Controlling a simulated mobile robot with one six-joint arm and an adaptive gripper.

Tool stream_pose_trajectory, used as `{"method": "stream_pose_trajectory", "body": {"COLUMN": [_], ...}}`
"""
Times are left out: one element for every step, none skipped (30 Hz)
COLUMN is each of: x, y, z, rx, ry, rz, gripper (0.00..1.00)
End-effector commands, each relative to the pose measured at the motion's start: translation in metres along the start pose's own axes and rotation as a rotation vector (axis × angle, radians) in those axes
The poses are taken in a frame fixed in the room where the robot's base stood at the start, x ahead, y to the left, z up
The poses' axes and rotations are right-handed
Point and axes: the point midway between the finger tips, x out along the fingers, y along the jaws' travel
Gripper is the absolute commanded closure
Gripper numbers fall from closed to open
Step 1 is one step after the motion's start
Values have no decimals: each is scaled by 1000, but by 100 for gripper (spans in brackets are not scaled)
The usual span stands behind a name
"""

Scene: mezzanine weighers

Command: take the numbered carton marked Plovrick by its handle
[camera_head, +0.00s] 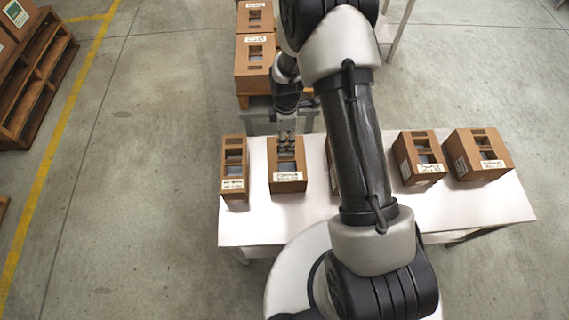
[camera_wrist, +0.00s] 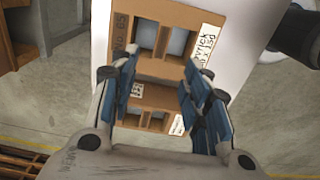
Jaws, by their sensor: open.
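A brown carton (camera_head: 287,183) with a pale label stands on the white table, second from the left. In the wrist view the nearest carton (camera_wrist: 121,32) shows a label partly reading "vrick" and a printed number. Its top has two openings with a handle bar (camera_wrist: 162,40) between them. My gripper (camera_head: 287,138) is at the far edge of that carton's top, fingers pointing down. Contact cannot be told.
On the white table (camera_head: 258,225) stand a narrow carton (camera_head: 234,184) at left and two cartons (camera_head: 408,160) (camera_head: 480,168) at right; another is mostly hidden by my arm. More cartons (camera_head: 250,72) stand behind. A wooden rack (camera_head: 40,90) is far left.

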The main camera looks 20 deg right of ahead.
Motion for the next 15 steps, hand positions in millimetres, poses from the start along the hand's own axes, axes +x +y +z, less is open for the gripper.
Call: {"method": "stream_pose_trajectory", "body": {"x": [16, 23, 32, 38, 45, 53, 60, 65, 72, 76, 80, 84, 87, 88, 90], "y": [-1, -1, -1, -1, -1, -1, -1, -1, -1, -1, -1, 0, 0, 0, -1], "z": [0, 0, 0, 0, 0, 0, 0, 0, 0, 0, 0, 0, 0, 0, 0], "rx": [0, 1, 1, 1, 1, 1, 2, 2, 2, 2, 2, 2, 2, 2, 2], "ry": [-1, -1, -1, -1, -1, -1, -1, -1, -1, 0, 0, 0, 0, 0, 0], "rz": [-5, -4, -3, -3, -4, -3, -3, -4, -2, -2, -1, -1, -1, -1, -1], "gripper": [57, 57, 57, 57, 57, 57, 57, 57, 57, 57, 57, 57, 57, 57, 57]}}
